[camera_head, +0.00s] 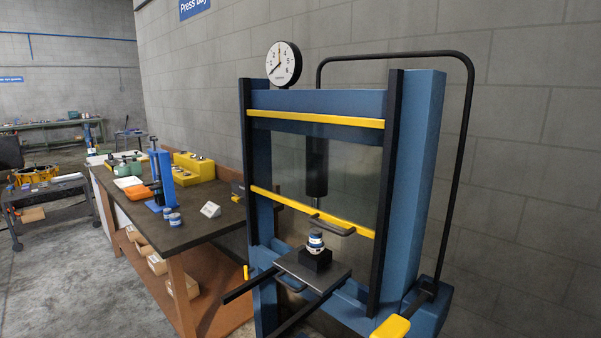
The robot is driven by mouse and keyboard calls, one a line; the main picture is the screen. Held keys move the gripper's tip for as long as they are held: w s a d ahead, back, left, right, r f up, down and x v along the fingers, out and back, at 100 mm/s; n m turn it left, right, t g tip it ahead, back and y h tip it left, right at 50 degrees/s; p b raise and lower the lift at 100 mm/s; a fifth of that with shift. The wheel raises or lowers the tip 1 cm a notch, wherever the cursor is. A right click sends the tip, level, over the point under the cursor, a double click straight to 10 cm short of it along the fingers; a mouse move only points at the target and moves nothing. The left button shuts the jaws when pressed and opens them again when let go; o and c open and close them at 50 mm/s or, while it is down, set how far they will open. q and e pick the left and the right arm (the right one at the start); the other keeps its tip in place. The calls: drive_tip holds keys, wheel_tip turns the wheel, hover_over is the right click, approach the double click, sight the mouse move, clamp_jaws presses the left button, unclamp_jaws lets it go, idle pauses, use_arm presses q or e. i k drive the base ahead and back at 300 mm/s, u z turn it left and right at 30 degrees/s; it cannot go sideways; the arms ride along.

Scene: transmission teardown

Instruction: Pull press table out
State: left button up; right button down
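The press table is a flat grey plate (331,276) low in the blue press frame (421,140). A bar handle (289,285) shows at its front edge. Two dark rails (250,286) reach out toward the front left, and their front stretch is bare. On the plate sits a black block (316,260) with a small white and blue cylindrical part (316,242) upright on top. The dark press ram (317,166) hangs above, behind a clear guard with yellow bars (310,211). Neither of my grippers is in view.
A wooden workbench (205,232) stands left of the press, holding a small blue press (160,177), tins and yellow blocks. A yellow-topped pedal or lever (391,327) is at the lower right. A round gauge (283,64) tops the frame. The concrete floor at left has open room.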

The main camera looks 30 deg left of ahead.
sight(319, 273)
drive_tip(key=u, duration=1.05)
drive_tip(key=k, duration=0.55)
drive_tip(key=z, duration=0.7)
drive_tip(key=i, duration=1.2)
drive_tip(key=u, duration=0.3)
